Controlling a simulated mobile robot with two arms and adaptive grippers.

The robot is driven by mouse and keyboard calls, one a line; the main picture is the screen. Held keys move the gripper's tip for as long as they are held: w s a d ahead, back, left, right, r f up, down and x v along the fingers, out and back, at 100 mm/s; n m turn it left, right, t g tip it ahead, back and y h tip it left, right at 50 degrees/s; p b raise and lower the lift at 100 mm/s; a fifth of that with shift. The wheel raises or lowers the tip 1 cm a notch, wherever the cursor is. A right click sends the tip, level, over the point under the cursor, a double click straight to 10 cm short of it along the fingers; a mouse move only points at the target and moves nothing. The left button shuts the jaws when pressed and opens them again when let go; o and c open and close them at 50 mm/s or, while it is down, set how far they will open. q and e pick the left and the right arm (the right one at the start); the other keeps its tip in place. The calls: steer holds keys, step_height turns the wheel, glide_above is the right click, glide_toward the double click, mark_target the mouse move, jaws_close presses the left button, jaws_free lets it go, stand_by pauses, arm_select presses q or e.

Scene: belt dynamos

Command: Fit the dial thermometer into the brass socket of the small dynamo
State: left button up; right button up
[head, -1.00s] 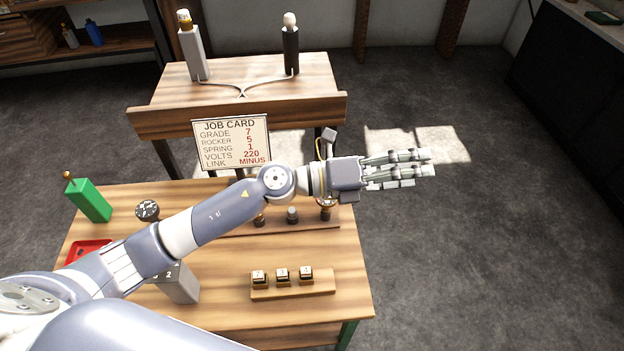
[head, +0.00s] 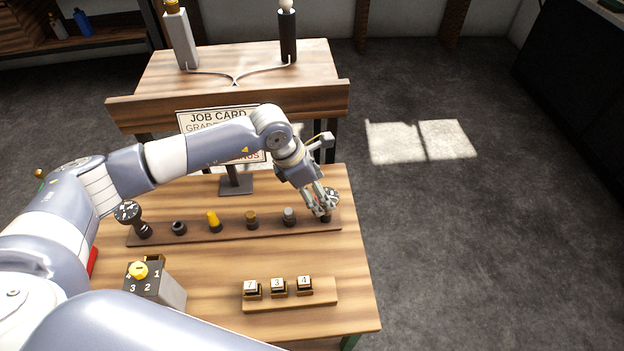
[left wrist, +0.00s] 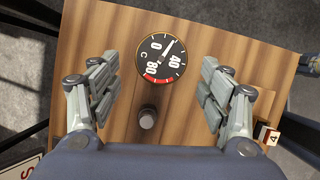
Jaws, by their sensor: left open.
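The dial thermometer (head: 332,197) stands at the right end of a wooden rail. In the left wrist view its round black face (left wrist: 160,58) shows 0, 40, 80 and C, with a red arc. My left gripper (head: 320,205) points down at it. In the left wrist view its open fingers are on either side of the dial, with a gap on both sides. The stem under the dial is hidden in that view. My right gripper is not in view. I cannot make out a small dynamo or its brass socket.
The rail (head: 188,234) also holds another dial (head: 127,211), a yellow piece (head: 213,220), a brass-coloured piece (head: 251,218) and a grey-topped piece (head: 289,216). A number block (head: 290,300) and a grey selector box (head: 165,290) stand nearer. My arm partly covers the job card (head: 200,118).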

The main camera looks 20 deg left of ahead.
mark_target(333, 194)
arm_select(q)
steer(key=x, duration=0.5)
steer(key=shift+d+f+p, duration=0.1)
steer(key=shift+p, duration=0.2)
steer(key=shift+w+d+f, duration=0.1)
steer(key=shift+d+f, duration=0.05)
steer(key=shift+f, duration=0.35)
steer(key=c, duration=1.2)
steer(key=shift+c, duration=0.3)
steer(key=shift+r, duration=0.1)
steer(key=shift+r+p, duration=1.4)
steer(key=shift+r, duration=0.85)
steer(key=shift+c, duration=0.3)
